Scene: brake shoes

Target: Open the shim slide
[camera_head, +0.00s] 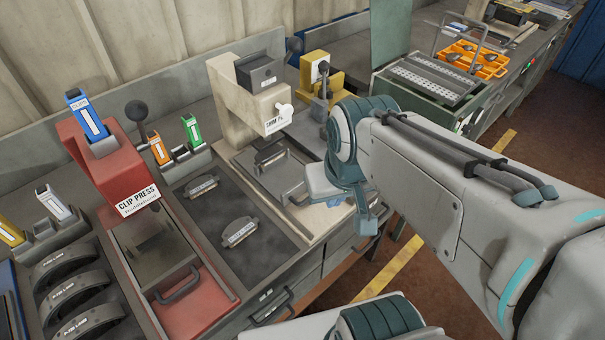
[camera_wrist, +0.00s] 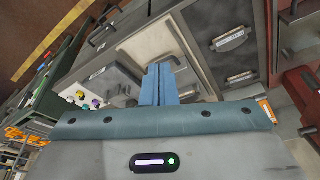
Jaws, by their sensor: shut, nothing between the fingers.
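The beige shim press (camera_head: 250,95), labelled "SHIM P…" with the rest hidden, stands on the bench. Its slide (camera_head: 268,165) lies below the head as a flat tray with a dark handle (camera_head: 294,194) at its front edge. My gripper (camera_head: 335,202) is just right of the slide's front end, partly hidden by my own wrist. In the wrist view its blue fingers (camera_wrist: 159,82) are together and empty. They point toward the pale slide bed, with a dark handle (camera_wrist: 180,62) close to their tips. I cannot tell whether they touch it.
The red clip press (camera_head: 95,160) with its own handled slide is at the left. A dark panel (camera_head: 215,215) with two labelled brake pads lies between the presses. A yellow press (camera_head: 320,75), a green box (camera_head: 425,85) and an orange tray (camera_head: 470,60) are farther right.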

